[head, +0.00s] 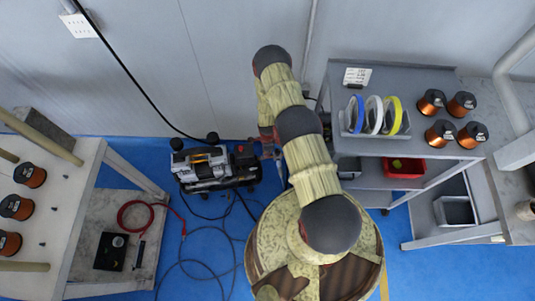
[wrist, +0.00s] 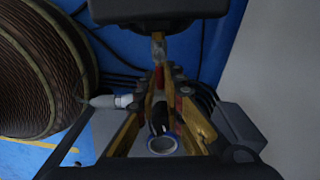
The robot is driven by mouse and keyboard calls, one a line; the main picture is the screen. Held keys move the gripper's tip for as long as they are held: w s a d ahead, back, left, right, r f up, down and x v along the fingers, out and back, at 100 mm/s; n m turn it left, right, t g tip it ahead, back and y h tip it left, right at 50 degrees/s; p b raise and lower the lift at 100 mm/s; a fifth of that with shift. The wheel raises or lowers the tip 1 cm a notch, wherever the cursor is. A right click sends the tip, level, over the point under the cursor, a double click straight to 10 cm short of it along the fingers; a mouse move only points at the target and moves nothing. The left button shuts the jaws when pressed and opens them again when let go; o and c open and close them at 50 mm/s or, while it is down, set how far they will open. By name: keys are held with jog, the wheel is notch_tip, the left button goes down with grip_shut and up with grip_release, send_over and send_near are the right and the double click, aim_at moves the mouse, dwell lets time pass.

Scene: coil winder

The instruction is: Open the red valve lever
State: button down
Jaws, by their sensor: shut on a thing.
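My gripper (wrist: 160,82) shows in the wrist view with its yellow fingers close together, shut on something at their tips. A small red part, seemingly the red valve lever (wrist: 178,128), shows between the fingers; most of it is hidden by them. A fitting with a blue ring (wrist: 162,146) lies just below, and a white nozzle-like fitting (wrist: 110,101) sits left of the fingers. In the head view my gripper (head: 279,160) is low beside the right end of the compressor (head: 208,164), partly covered by my arm. The lever cannot be made out there.
A grey shelf cart (head: 430,82) with coils and spools stands at the right, with a red bin (head: 404,168) below. A workbench (head: 75,165) with coils is at the left. The wall is close behind.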

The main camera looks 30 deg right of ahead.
dwell(0.6)
jog(key=c, duration=2)
grip_release()
jog(key=shift+o, duration=0.5)
notch_tip(320, 180, up, 12)
jog(key=shift+w, duration=0.1)
jog(key=shift+n, duration=0.3)
